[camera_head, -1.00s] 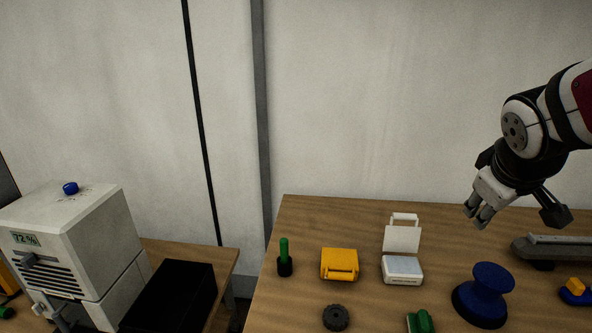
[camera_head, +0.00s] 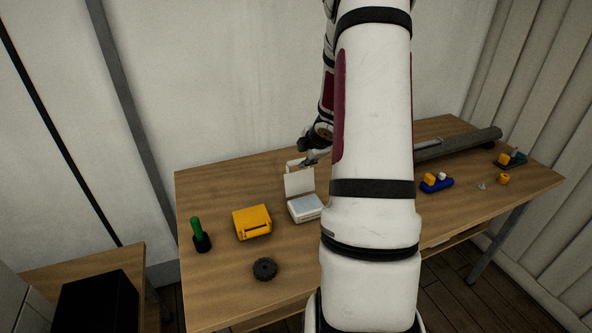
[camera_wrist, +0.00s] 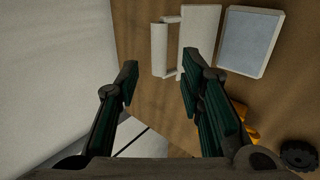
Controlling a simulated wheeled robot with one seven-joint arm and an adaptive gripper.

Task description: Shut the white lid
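The white box (camera_head: 306,208) stands on the wooden table with its white lid (camera_head: 299,183) raised roughly upright, a bar handle along the lid's top edge. In the wrist view the lid (camera_wrist: 200,40) lies between its handle (camera_wrist: 160,50) and the box's pale top (camera_wrist: 250,42). My gripper (camera_wrist: 158,76) is open, with nothing between its fingers. The handle is ahead of the fingertips, apart from them in the picture. In the head view my gripper (camera_head: 312,158) is near the lid's top, behind it, and partly hidden by my arm. I cannot tell whether they touch.
A yellow case (camera_head: 252,222), a green-and-black peg (camera_head: 198,236) and a black wheel (camera_head: 265,269) are left of or in front of the box. A blue block piece (camera_head: 437,184) and a long grey beam (camera_head: 460,145) are at the right. My arm hides the table's middle.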

